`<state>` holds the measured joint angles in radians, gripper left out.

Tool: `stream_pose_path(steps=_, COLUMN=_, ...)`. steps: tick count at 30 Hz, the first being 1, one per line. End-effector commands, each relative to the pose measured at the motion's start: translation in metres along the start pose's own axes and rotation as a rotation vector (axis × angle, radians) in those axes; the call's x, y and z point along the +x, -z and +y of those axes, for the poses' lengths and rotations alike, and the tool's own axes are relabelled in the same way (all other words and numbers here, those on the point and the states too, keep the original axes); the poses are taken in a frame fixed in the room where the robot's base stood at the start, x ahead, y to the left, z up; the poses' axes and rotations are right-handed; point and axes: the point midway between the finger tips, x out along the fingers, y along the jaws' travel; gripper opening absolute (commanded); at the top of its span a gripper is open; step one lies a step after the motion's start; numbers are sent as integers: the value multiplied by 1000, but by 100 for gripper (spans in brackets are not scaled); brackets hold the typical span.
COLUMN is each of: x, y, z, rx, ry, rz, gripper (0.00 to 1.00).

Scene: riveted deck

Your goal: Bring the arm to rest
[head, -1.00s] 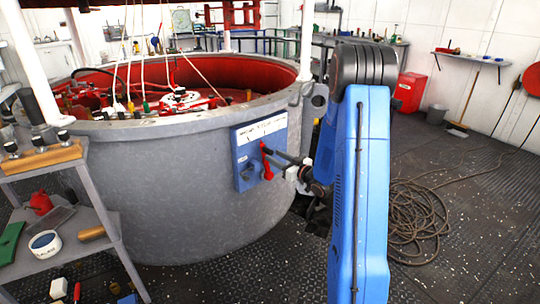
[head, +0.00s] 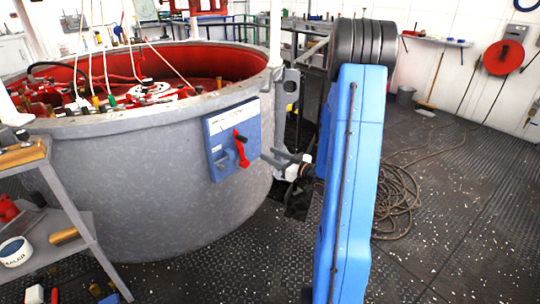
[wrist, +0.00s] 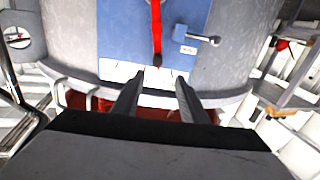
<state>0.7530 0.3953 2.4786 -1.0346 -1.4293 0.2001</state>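My blue arm runs down the right-centre of the head view. My gripper (head: 274,157) is just right of the blue panel (head: 219,150) on the big grey tub, with a gap between its fingers and the panel's red lever (head: 241,152). The lever points up and slightly left, with a dark tip. In the wrist view my gripper (wrist: 157,82) shows two dark fingers spread apart with nothing between them. The red lever (wrist: 156,28) hangs into the picture's top centre, beyond the fingertips, on the blue panel (wrist: 122,38).
The grey tub (head: 150,190) with a red inside fills the left. A shelf cart (head: 62,240) with a white tin stands at lower left. A coiled rope (head: 398,205) lies on the deck right of my arm. The deck (head: 460,220) at right is mostly open.

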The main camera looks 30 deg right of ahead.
Motion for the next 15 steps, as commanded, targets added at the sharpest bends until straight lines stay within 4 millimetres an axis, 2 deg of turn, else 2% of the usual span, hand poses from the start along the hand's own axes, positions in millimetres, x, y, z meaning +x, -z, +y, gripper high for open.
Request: stream_pose_path(steps=15, x=4, y=3, z=-2, rx=-17, ry=-11, rz=-23, gripper=39)
